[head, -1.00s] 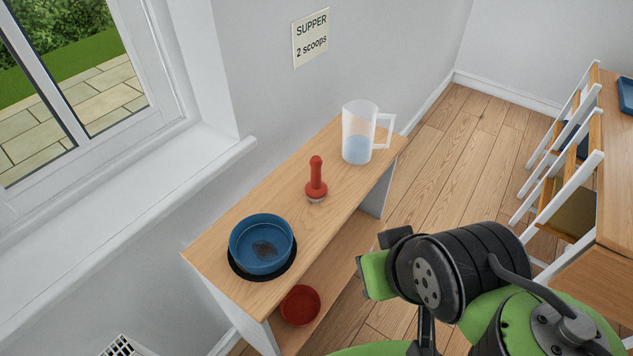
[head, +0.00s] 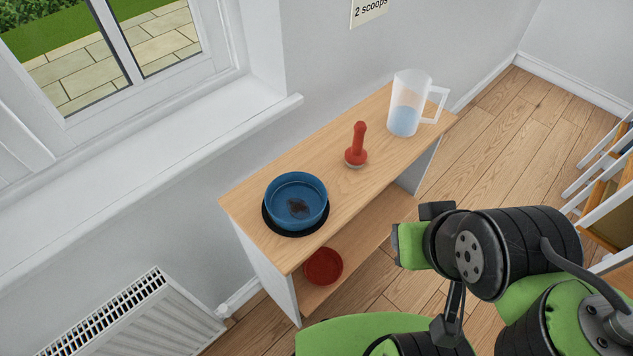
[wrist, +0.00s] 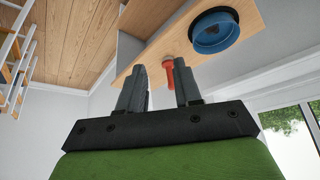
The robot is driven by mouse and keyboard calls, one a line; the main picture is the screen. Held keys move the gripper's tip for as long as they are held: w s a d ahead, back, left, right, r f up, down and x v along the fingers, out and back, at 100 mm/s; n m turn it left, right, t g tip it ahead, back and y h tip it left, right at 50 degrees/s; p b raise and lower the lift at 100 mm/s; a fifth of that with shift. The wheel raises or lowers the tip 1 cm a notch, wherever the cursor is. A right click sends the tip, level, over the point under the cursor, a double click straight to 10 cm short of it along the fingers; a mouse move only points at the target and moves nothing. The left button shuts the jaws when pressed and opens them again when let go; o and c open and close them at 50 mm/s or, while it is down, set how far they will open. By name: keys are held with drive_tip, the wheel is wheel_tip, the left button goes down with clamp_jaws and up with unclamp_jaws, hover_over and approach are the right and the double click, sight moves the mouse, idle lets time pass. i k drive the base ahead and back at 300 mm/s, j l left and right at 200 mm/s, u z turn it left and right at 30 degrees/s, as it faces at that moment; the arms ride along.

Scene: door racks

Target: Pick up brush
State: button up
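The brush (head: 357,147) has a red upright handle on a round red head with pale bristles. It stands on the wooden top of a small shelf unit (head: 250,203), between a blue bowl (head: 297,219) and a clear jug (head: 407,90). In the wrist view the red brush (wrist: 169,75) shows between and beyond my two fingers, apart from them. My gripper (wrist: 160,85) is open, with nothing between its fingers. In the head view my arm is at the lower right, in front of the shelf; the fingers are not clearly visible there.
The blue bowl has a dark residue inside and sits on a black round mat. The jug holds some bluish water. A red bowl (head: 323,266) lies on the lower shelf. A radiator (head: 160,315) and window sill (head: 180,160) are at left. White-railed furniture (head: 605,185) stands at right.

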sight(355, 156)
drive_tip(key=i+l+u, duration=0.2)
drive_tip(key=u, duration=0.3)
drive_tip(key=i+l+u, duration=0.1)
drive_tip(key=l+u, duration=0.25)
drive_tip(key=u, duration=0.15)
drive_tip(key=i+l+u, duration=0.1)
drive_tip(key=l+u, duration=0.25)
drive_tip(key=u, duration=0.15)
drive_tip(key=l+u, duration=0.75)
drive_tip(key=u, duration=0.25)
